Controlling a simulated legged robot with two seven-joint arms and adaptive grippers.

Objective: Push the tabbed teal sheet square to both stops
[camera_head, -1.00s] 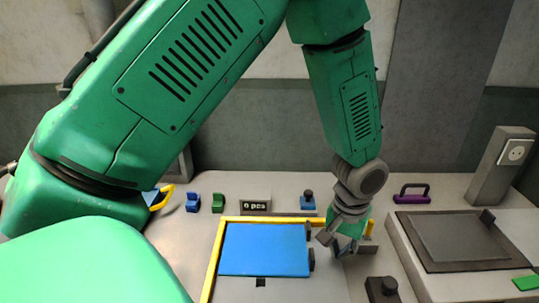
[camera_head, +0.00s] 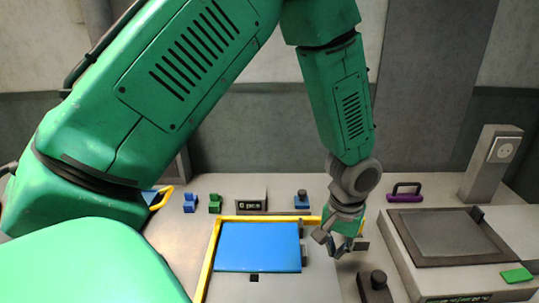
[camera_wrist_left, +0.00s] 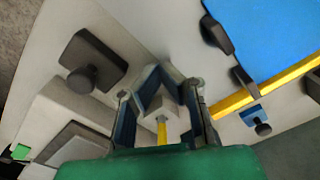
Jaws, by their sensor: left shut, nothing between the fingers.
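A blue sheet (camera_head: 257,247), bluer than teal, lies on the work table inside an L of yellow stops. One stop (camera_head: 207,262) runs along its left side, the other (camera_head: 268,218) along its far side. Its edges are close to both; I cannot tell if they touch. Dark tabs stand at its right edge (camera_head: 304,254) and front edge (camera_head: 254,278); the wrist view shows dark tabs (camera_wrist_left: 243,80) beside the sheet (camera_wrist_left: 280,30). My left gripper (camera_head: 338,248) is shut and empty, just right of the sheet and apart from it. My right gripper is out of view.
A dark knobbed block (camera_head: 374,288) stands front right of the sheet. A raised grey station (camera_head: 410,268) fills the right. A counter box (camera_head: 252,200), small blue and green blocks (camera_head: 190,203) and a blue knobbed piece (camera_head: 301,201) stand behind. A purple handle (camera_head: 405,193) lies back right.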

